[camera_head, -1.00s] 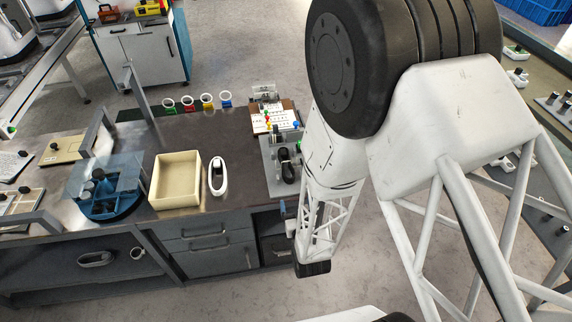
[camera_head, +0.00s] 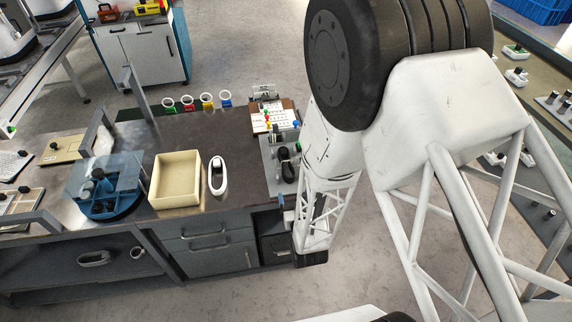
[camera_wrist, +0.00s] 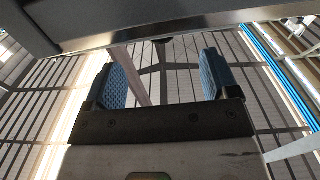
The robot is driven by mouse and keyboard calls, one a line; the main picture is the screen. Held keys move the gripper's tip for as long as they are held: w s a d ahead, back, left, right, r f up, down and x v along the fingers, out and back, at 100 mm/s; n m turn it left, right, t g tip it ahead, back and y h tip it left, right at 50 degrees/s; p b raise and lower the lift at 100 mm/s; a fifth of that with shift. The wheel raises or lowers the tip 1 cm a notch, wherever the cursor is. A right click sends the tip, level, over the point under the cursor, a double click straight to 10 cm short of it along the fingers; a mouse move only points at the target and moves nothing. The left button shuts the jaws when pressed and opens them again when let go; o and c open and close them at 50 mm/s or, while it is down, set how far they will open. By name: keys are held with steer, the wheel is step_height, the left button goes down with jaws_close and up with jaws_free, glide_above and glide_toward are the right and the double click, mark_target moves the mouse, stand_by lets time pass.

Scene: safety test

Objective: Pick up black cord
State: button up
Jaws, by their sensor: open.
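The black cord (camera_head: 287,164) lies bunched on a grey panel (camera_head: 270,155) at the right end of the dark workbench in the head view. My arm is just to the right of it. My gripper (camera_wrist: 163,77) shows in the wrist view with two blue ridged fingers wide apart and nothing between them. In the head view I cannot make out its fingers. The cord is not recognisable in the wrist view.
A cream bin (camera_head: 176,180) and a white oval object (camera_head: 217,175) stand left of the panel. Several coloured rings line the back edge. A board with coloured pieces (camera_head: 268,116) lies behind the cord. A dark slab edge (camera_wrist: 150,32) crosses the top of the wrist view.

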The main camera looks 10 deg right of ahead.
mark_target(291, 182)
steer(key=shift+w, duration=2.6)
steer(key=shift+c, duration=0.2)
steer(key=shift+r, duration=0.1)
steer(key=c, duration=0.8)
steer(key=shift+r, duration=0.15)
